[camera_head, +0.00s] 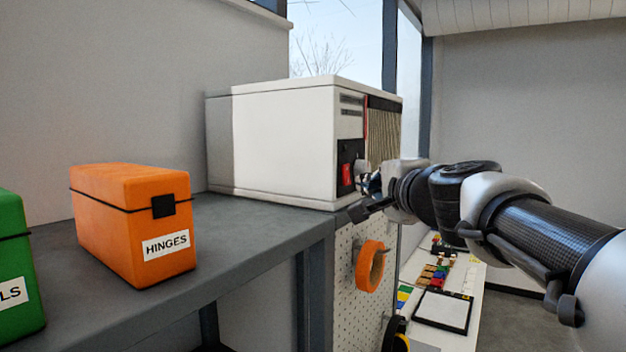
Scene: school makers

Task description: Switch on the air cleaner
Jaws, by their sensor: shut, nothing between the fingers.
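The air cleaner (285,140) is a white box on the right end of the grey shelf. Its front faces right, with a black panel holding a red switch (346,175) and a grille (384,130) beside it. I cannot tell which way the switch is set. My gripper (360,198) is in front of the lower part of this face, just right of and a little below the red switch. It is shut and empty. I cannot tell whether it touches the cleaner. My wrist hides the lower part of the grille.
An orange box labelled HINGES (130,225) and a green box (15,270) stand on the grey shelf (240,240) to the left. An orange tape roll (369,266) hangs on the pegboard (345,290) below my gripper. A white table (470,325) with small coloured items is lower right.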

